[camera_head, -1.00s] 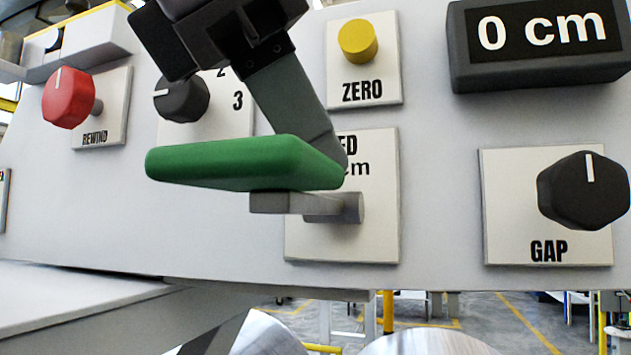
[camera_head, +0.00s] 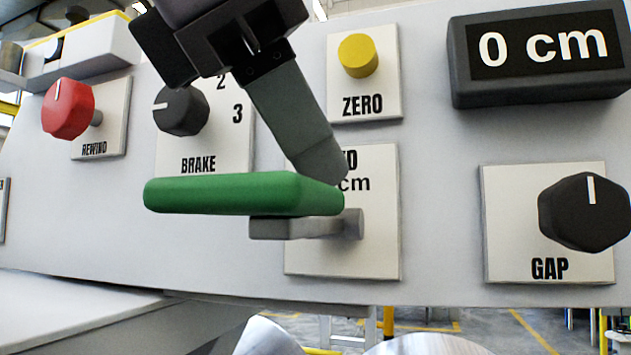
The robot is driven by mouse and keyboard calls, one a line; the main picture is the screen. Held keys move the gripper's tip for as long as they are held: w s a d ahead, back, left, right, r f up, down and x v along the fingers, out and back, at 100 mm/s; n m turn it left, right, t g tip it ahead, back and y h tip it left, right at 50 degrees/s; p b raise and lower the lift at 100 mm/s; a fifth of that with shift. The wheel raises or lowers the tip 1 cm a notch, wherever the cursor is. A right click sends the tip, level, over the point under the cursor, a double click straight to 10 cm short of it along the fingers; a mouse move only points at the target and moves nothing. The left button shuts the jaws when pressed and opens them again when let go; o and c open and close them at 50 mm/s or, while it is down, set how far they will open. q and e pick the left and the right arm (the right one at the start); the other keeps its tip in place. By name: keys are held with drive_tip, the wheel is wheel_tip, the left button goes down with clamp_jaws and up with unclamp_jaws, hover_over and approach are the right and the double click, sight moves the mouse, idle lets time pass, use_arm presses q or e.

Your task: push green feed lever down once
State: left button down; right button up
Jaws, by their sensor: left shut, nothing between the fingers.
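The green feed lever (camera_head: 235,194) sticks out from its white plate (camera_head: 345,260) on the grey panel and lies about level, on a grey arm and pivot. My left gripper (camera_head: 325,168) comes down from the top with its fingers shut and empty. Its fingertips are right above the lever's right end and hide part of the plate's label; I cannot tell whether they touch the lever. The display (camera_head: 540,50) reads "0 cm". My right gripper is not in view.
Around the lever are a red REWIND knob (camera_head: 68,108), a black BRAKE knob (camera_head: 181,109), a yellow ZERO button (camera_head: 358,55) and a black GAP knob (camera_head: 585,212). Rounded metal surfaces show below the panel. The panel between the lever and GAP plates is bare.

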use_arm(q)
drive_tip(key=shift+r+p, duration=0.4)
drive_tip(key=shift+r, duration=0.15)
drive_tip(key=shift+w+r+p, duration=0.15)
drive_tip(key=shift+r+p, duration=0.7)
drive_tip(key=shift+r, duration=1.65)
drive_tip(key=shift+d, duration=0.1)
